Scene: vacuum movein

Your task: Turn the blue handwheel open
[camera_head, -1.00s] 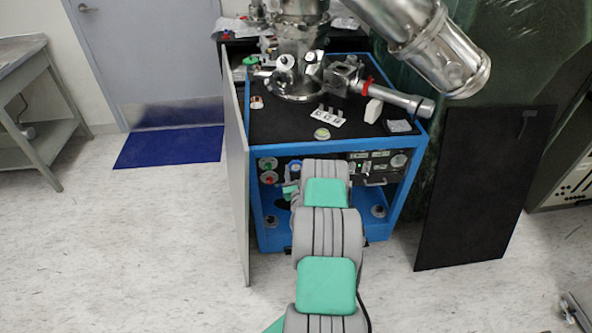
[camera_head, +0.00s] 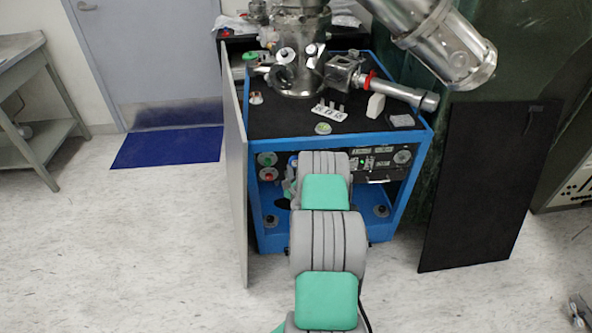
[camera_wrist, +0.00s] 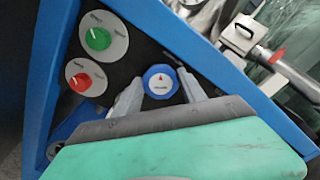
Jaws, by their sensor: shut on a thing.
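The blue handwheel (camera_wrist: 160,83) is a round blue knob with a white face and a small red mark, on the dark front panel of the blue cabinet. In the wrist view my gripper (camera_wrist: 160,92) has one finger on each side of it and is shut on it. The red mark points toward the top of the picture. In the head view my arm covers most of the handwheel and my gripper; a bit of blue (camera_head: 293,160) shows at the arm's left edge.
A green knob (camera_wrist: 98,39) and a red knob (camera_wrist: 85,80) sit left of the handwheel. The cabinet's open door (camera_head: 235,180) stands at its left. A black panel (camera_head: 475,190) leans at the right. Metal vacuum parts (camera_head: 300,55) stand on the cabinet top.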

